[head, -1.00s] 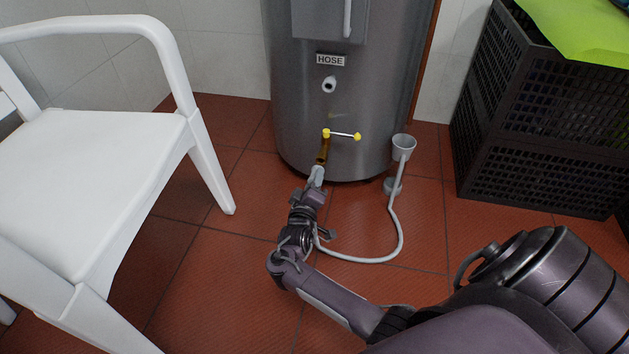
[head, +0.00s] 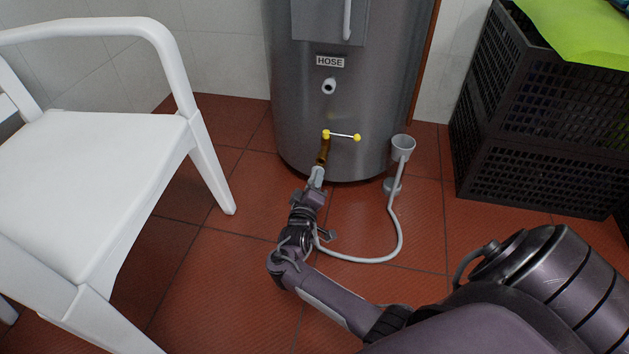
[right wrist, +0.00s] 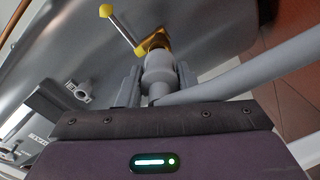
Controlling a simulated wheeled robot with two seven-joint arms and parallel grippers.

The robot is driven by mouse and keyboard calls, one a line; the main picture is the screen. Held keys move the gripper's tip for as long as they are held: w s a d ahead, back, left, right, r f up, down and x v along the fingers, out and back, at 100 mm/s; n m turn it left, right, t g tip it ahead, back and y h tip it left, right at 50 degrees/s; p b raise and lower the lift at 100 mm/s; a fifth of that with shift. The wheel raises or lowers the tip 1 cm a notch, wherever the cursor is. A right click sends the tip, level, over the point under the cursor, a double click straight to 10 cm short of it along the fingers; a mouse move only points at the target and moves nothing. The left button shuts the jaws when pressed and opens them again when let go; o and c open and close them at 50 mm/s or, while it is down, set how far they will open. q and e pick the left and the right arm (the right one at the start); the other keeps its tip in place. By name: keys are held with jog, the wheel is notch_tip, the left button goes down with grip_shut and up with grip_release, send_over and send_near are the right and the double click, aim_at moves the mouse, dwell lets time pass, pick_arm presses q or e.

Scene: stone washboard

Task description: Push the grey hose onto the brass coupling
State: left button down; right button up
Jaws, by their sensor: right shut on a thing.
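The brass coupling (head: 323,154) hangs down below a yellow-knobbed valve on the front of the grey tank; it also shows in the right wrist view (right wrist: 154,42). My right gripper (head: 317,182) is shut on the pale grey end of the hose (right wrist: 160,72), just below the coupling. The hose end is lined up with the coupling and appears to meet it. How far it sits over the brass I cannot tell. The rest of the grey hose (head: 402,238) loops along the floor to the right. My left gripper is not in view.
The tank (head: 370,100) stands at the back, labelled HOSE, with a small spout above the valve. A grey funnel (head: 403,143) stands right of the coupling. A white chair (head: 90,150) is on the left, black crates (head: 540,120) on the right.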

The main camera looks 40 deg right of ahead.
jog(key=shift+w+d, duration=0.15)
dwell(0.3)
jog(key=shift+w+d, duration=0.5)
jog(key=shift+d, duration=0.05)
jog(key=shift+w+d+b, duration=0.45)
jog(key=shift+d, duration=0.15)
jog(key=o, duration=1.3)
jog(key=shift+c, duration=0.2)
